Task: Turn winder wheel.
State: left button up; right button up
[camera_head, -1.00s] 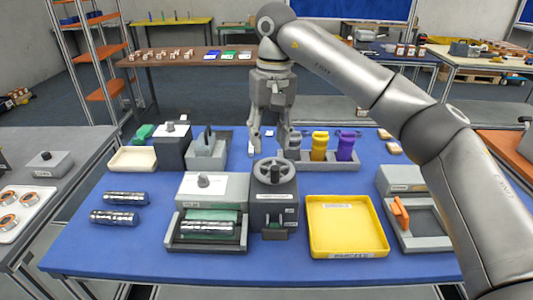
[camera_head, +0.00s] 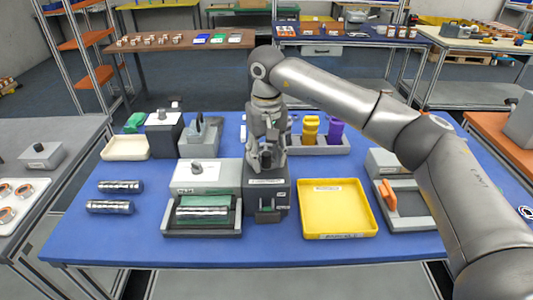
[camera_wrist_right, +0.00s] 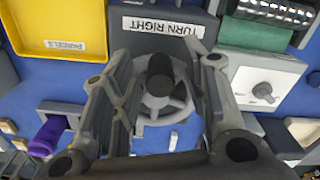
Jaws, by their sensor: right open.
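The winder wheel (camera_wrist_right: 153,104) is a grey spoked wheel with a dark upright knob (camera_wrist_right: 160,66), on top of a dark grey box (camera_head: 282,192). The box has a "TURN RIGHT" label (camera_wrist_right: 163,27) in the right wrist view. My right gripper (camera_head: 267,160) is over the wheel and hides most of it in the head view. In the right wrist view its fingers (camera_wrist_right: 163,72) are open, one on each side of the knob. Whether they touch the knob or wheel I cannot tell. My left gripper is not in view.
Left of the wheel box is a grey unit with a green bed and a silver roll (camera_head: 202,211). A yellow tray (camera_head: 337,208) is to its right. Two silver rolls (camera_head: 110,207) lie farther left. Yellow and purple items (camera_head: 337,131) stand in a holder behind.

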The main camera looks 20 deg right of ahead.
jog(key=shift+c, duration=2.5)
grip_shut()
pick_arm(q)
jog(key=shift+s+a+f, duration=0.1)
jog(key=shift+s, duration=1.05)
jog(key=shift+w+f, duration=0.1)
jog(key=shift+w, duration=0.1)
pick_arm(e)
jog(key=shift+a+m, duration=0.1)
jog(key=shift+m, duration=0.2)
